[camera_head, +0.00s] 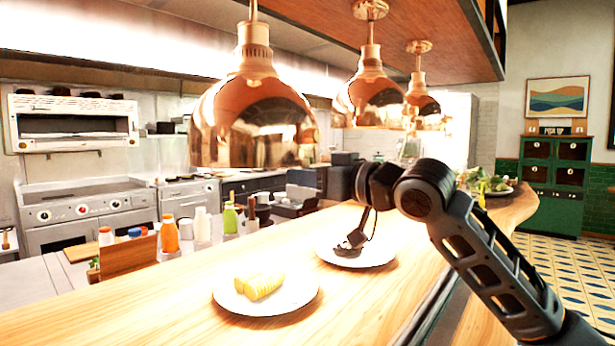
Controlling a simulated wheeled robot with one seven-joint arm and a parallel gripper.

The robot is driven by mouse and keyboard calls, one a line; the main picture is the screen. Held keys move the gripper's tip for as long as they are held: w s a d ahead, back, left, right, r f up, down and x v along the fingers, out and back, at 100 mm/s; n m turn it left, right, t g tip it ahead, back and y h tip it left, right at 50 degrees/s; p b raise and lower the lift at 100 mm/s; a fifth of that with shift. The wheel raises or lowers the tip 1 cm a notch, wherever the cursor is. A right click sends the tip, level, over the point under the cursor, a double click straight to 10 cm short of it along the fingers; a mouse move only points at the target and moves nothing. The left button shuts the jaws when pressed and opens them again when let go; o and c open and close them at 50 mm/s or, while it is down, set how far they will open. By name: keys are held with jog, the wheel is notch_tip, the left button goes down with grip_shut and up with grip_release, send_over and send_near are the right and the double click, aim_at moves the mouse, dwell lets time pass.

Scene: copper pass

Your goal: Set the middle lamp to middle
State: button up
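Three copper dome lamps hang in a row above the wooden counter. The middle lamp (368,98) hangs from a ceiling mount between the large near lamp (254,115) and the smaller far lamp (420,98). Its right edge overlaps the far lamp in the picture. My arm comes in from the lower right and bends below the middle lamp. My gripper (350,245) seems to be the small dark part low over the second plate, well below the lamp and apart from it. Its fingers are too small and dark to tell open from shut.
A white plate (228,297) with yellow food (260,286) stands on the counter (150,318). A second plate (372,258) lies under my gripper. Bottles, including an orange one (169,234), stand at the left. A green cabinet (553,185) stands at the right.

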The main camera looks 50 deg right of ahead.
aim_at(318, 131)
grip_shut()
notch_tip(318, 131, up, 8)
jog(key=p, duration=0.4)
jog(key=o, duration=0.5)
grip_release()
jog(key=shift+s, duration=0.1)
jog(key=shift+s+d+b, duration=0.15)
jog(key=shift+s+b, duration=0.65)
jog(key=shift+s, duration=3.05)
